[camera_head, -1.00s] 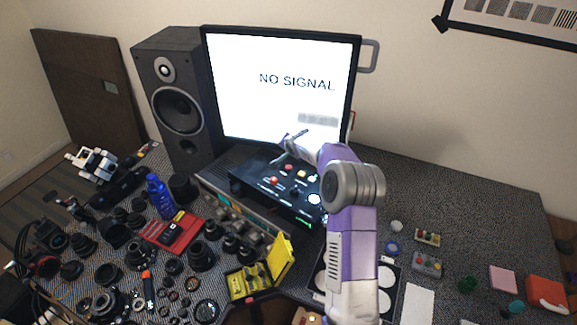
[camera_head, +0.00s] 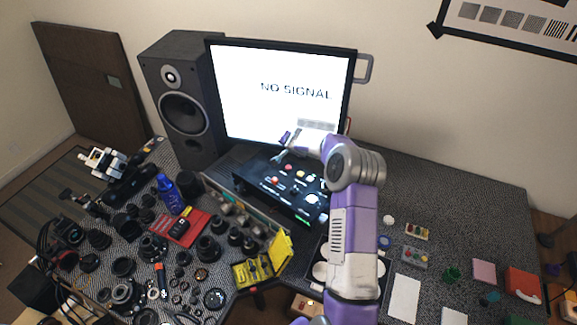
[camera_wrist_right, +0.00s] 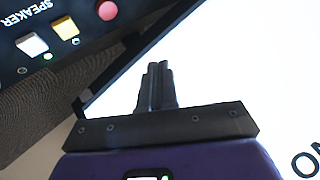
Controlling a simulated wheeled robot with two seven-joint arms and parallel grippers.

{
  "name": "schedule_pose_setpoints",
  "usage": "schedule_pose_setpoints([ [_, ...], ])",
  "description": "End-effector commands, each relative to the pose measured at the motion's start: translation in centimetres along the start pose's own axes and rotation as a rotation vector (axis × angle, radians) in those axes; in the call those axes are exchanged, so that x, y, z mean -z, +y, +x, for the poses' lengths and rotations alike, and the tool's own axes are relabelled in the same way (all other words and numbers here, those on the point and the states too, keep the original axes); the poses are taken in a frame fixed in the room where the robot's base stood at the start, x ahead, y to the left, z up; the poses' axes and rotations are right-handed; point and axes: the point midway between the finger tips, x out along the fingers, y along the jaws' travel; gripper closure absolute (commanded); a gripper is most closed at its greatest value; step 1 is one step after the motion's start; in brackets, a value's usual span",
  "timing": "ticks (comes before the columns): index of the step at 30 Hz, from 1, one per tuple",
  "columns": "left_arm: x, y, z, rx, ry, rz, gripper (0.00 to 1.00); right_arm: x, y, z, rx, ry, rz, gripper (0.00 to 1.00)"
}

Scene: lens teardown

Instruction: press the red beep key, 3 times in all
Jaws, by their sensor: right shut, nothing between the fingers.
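A black control box (camera_head: 250,178) stands below the monitor, with several small coloured keys on its top. A red key (camera_head: 276,181) shows there in the head view; labels are too small to read. In the right wrist view a round red key (camera_wrist_right: 107,10) sits at the top edge, beside a yellow and a white square key; its label is out of frame. My right gripper (camera_head: 279,155) is over the back of the box, near the monitor's lower edge. Its fingers (camera_wrist_right: 157,85) are shut, empty and apart from the red key. My left gripper is not in view.
The monitor (camera_head: 282,65) reads NO SIGNAL and stands right behind the box. A speaker (camera_head: 183,105) stands to its left. Lens parts, a blue bottle (camera_head: 170,195) and a yellow case (camera_head: 262,265) crowd the left front. Small items lie at the right.

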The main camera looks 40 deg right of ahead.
Motion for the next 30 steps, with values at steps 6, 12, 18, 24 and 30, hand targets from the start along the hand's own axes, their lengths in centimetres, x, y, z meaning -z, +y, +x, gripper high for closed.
schedule_pose_setpoints([
  [6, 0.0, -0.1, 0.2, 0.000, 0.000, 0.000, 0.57, -0.1, 0.1, 0.1, 0.000, 0.000, 0.000, 1.00],
  [12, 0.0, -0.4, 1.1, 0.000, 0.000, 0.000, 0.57, -0.8, 0.8, 1.1, -0.001, 0.000, 0.001, 1.00],
  [18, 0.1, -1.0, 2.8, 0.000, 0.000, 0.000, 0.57, -2.1, 2.2, 2.9, -0.001, 0.000, -0.001, 1.00],
  [24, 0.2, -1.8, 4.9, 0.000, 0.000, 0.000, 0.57, -3.5, 3.6, 4.9, 0.000, 0.001, 0.000, 1.00],
  [30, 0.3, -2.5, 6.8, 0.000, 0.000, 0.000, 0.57, -4.3, 4.4, 6.0, 0.000, 0.001, -0.001, 1.00],
])
